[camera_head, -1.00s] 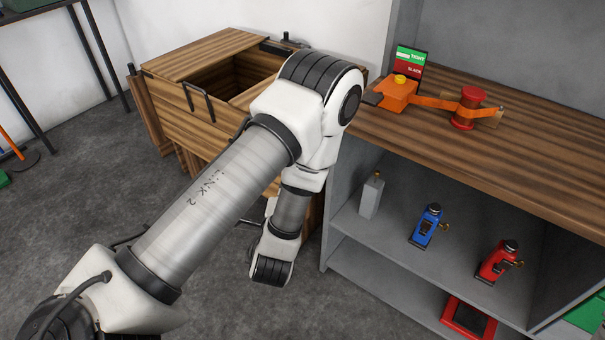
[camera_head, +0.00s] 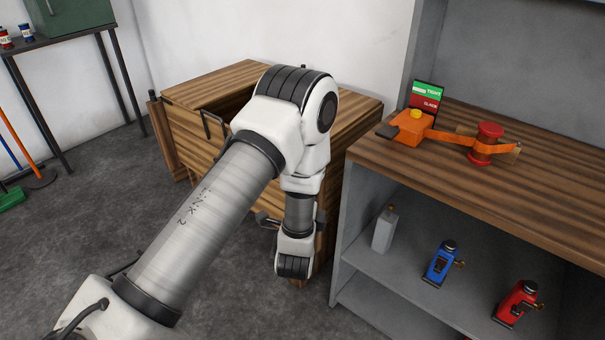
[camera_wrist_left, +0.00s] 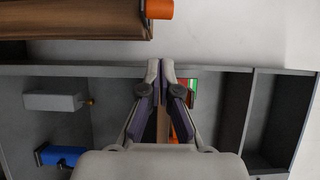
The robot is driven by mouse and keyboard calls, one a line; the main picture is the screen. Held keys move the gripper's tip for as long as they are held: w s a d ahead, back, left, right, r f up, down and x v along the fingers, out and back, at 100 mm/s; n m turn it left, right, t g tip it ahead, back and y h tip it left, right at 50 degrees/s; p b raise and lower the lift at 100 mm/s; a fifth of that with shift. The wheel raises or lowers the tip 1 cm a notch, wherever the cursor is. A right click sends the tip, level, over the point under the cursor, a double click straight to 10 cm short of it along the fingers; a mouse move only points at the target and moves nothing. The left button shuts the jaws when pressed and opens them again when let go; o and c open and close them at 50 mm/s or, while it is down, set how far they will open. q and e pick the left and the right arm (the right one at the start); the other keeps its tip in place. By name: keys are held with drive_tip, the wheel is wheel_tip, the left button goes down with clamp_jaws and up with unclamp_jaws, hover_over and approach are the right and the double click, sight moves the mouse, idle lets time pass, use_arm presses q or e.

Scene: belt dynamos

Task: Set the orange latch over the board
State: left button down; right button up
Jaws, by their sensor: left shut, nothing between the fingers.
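In the wrist view, an orange cylindrical piece (camera_wrist_left: 159,9) sits at the end of a brown wooden part (camera_wrist_left: 75,20) at the top edge; I cannot tell for sure that these are the latch and the board. My left gripper (camera_wrist_left: 160,66) is shut and empty, below the orange piece in the picture and apart from it. In the head view, my left arm covers part of the wooden cabinet (camera_head: 200,95), and the gripper fingers are hidden. No orange latch shows on the cabinet there. My right gripper is not in view.
A shelf unit (camera_head: 400,160) stands at right. On its wooden top are an orange device (camera_head: 410,130), a red spool (camera_head: 487,145) and a green-red card (camera_head: 428,97). Below are a grey bottle (camera_head: 385,230), a blue device (camera_head: 441,263) and a red device (camera_head: 517,302).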

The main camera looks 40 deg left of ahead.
use_arm(q)
drive_tip(key=w+a, duration=0.1)
drive_tip(key=a, duration=0.1)
drive_tip(key=w+a, duration=0.2)
drive_tip(key=shift+w+a, duration=0.15)
drive_tip(key=shift+a, duration=0.2)
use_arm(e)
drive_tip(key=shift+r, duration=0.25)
use_arm(q)
drive_tip(key=shift+a+p, duration=0.15)
drive_tip(key=shift+p, duration=0.2)
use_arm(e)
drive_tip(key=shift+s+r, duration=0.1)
